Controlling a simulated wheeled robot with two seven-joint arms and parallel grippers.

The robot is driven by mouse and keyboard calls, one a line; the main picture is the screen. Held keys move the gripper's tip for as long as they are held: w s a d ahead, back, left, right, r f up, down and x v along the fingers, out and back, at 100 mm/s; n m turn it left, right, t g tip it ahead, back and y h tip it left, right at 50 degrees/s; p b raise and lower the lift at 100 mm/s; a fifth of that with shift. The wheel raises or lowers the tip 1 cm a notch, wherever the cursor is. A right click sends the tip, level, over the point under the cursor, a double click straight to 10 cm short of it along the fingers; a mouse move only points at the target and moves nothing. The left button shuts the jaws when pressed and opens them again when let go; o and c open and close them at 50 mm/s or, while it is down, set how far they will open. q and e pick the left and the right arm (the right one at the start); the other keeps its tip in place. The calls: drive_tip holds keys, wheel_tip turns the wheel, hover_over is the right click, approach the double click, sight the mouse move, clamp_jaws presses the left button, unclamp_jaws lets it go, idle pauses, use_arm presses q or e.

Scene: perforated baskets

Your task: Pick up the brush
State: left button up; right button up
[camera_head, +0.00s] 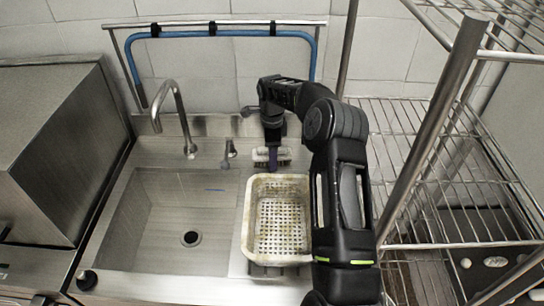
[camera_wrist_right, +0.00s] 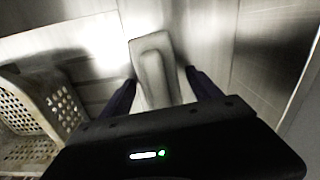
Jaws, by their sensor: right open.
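The brush (camera_head: 260,154) is a pale, light-coloured block on the steel counter behind the basket, partly hidden by my right gripper. In the right wrist view the brush (camera_wrist_right: 151,52) looks grey-white, with a raised narrower handle part along its middle. My right gripper (camera_head: 273,166) points down at the brush. In the right wrist view its two dark fingers (camera_wrist_right: 160,78) are apart, one on each side of the brush, with gaps visible beside it. Contact cannot be made out. My left gripper is not in view.
A white perforated basket (camera_head: 249,222) stands in front of the brush and also shows at left in the right wrist view (camera_wrist_right: 14,92). An empty sink (camera_head: 160,215) with a tall faucet (camera_head: 182,118) lies left. Wire shelving (camera_head: 440,140) stands right.

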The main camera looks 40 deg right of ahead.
drive_tip(key=shift+c, duration=0.2)
drive_tip(key=c, duration=1.4)
wheel_tip(320, 180, up, 9)
drive_tip(key=p, duration=0.3)
drive_tip(key=shift+r+p, duration=0.2)
drive_tip(key=shift+p, duration=0.15)
drive_tip(key=shift+r, duration=0.3)
